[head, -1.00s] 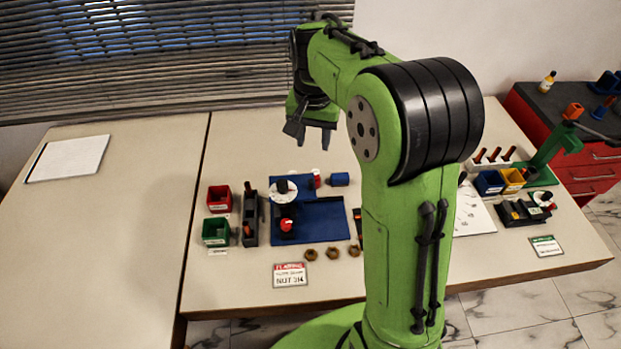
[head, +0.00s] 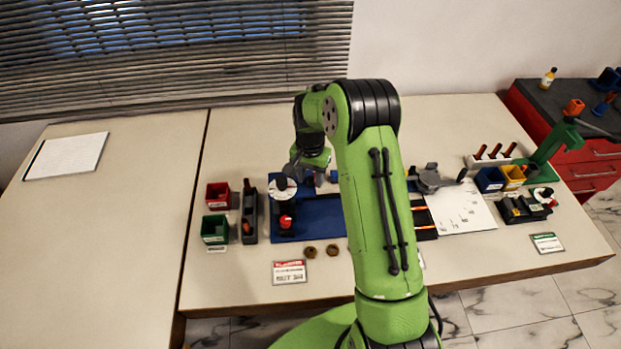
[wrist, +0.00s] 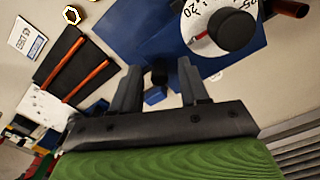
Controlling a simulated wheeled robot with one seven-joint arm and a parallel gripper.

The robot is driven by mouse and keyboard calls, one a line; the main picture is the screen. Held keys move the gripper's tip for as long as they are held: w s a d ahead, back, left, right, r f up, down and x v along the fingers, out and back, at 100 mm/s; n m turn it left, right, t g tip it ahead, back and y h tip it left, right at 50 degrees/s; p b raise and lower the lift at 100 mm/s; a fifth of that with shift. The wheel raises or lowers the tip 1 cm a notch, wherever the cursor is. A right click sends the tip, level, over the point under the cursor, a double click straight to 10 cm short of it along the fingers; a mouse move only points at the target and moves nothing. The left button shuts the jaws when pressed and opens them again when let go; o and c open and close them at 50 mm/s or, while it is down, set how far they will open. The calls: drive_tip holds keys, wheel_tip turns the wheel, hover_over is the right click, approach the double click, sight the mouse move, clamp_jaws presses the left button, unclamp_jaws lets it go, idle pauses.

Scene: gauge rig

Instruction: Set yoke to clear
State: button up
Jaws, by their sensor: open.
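No part is clearly marked as the yoke, and I cannot tell which one it is. A blue base plate (head: 322,222) on the bench carries a white dial (head: 283,188) and a red knob (head: 286,221). In the wrist view the dial (wrist: 205,42) has printed numbers, a red mark and a black round hub (wrist: 232,30). My gripper (head: 318,177) hangs over the back of the plate, right of the dial. In the wrist view my gripper (wrist: 160,68) is open. A small dark blue block (wrist: 155,95) shows between its fingers, apparently below them. My arm hides part of the plate.
A red bin (head: 218,195) and a green bin (head: 215,229) stand left, beside a dark holder (head: 249,215). A grey forked item (head: 432,179) lies right of my arm. A red-headed sign (head: 289,272) lies in front. The left table (head: 100,240) is mostly clear.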

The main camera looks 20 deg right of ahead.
drive_tip(key=shift+f, duration=0.45)
clamp_jaws()
drive_tip(key=s+d, duration=0.2)
drive_tip(key=d, duration=0.7)
drive_tip(key=shift+s+d+b, duration=0.25)
drive_tip(key=shift+d+b, duration=0.05)
